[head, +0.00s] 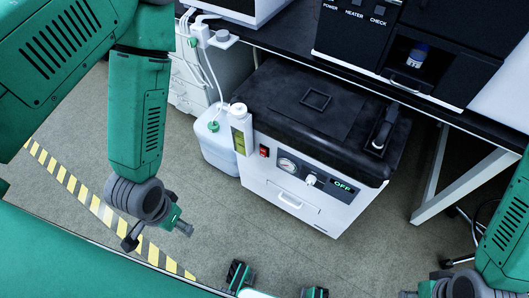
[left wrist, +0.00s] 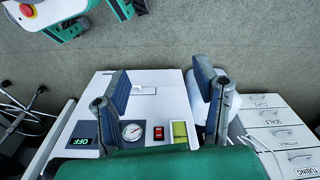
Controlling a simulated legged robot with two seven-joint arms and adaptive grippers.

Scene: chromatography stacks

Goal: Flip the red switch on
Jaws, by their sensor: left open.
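The red switch (head: 264,151) is a small rocker on the white front of a black-topped machine (head: 310,205), left of a round gauge (head: 287,165). A display (head: 343,186) on that front reads OFF. In the left wrist view, the red switch (left wrist: 158,133) appears low, beyond the space between my fingers. My left gripper (head: 180,226) hangs in front and left of the machine, apart from the switch. In the left wrist view, my left gripper (left wrist: 160,72) is open and empty. My right arm enters at the lower right; its gripper is largely cut off.
A black bench (head: 280,35) overhangs behind, with a white leg (head: 465,187) at right. Floor before the machine is clear.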

